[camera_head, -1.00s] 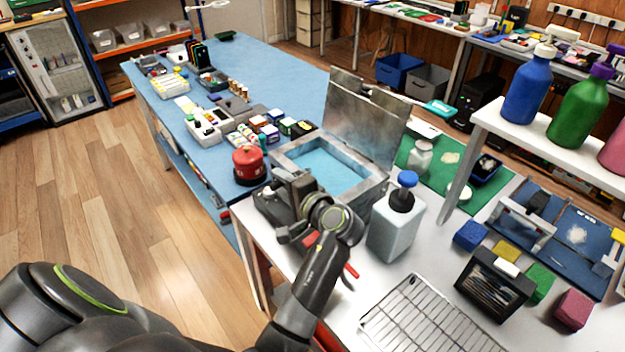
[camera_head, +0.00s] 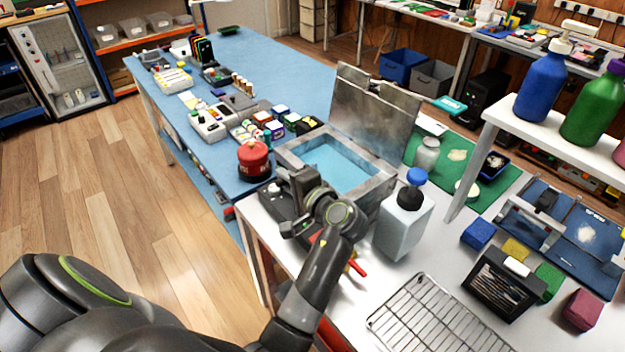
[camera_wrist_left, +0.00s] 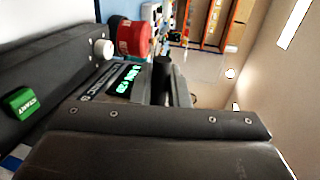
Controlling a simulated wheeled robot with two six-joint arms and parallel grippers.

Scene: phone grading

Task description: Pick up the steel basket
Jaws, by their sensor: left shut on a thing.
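I cannot make out a steel basket for certain. A grey box (camera_head: 300,141) with blue liquid in its open tank and a raised metal lid (camera_head: 372,112) stands on the white bench in the head view. My left gripper (camera_head: 297,192) is at its near side, in front of the tank. In the left wrist view its dark jaws (camera_wrist_left: 160,122) fill the lower part, beside a panel (camera_wrist_left: 50,72) with a green button and lit display. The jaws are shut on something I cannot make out. The right gripper is out of view.
A red canister (camera_head: 254,160) stands close left of the box. A white bottle with a blue cap (camera_head: 402,228) stands close right. A flat wire rack (camera_head: 440,318) lies on the bench's front. Bottles stand on a raised shelf (camera_head: 506,122) at right.

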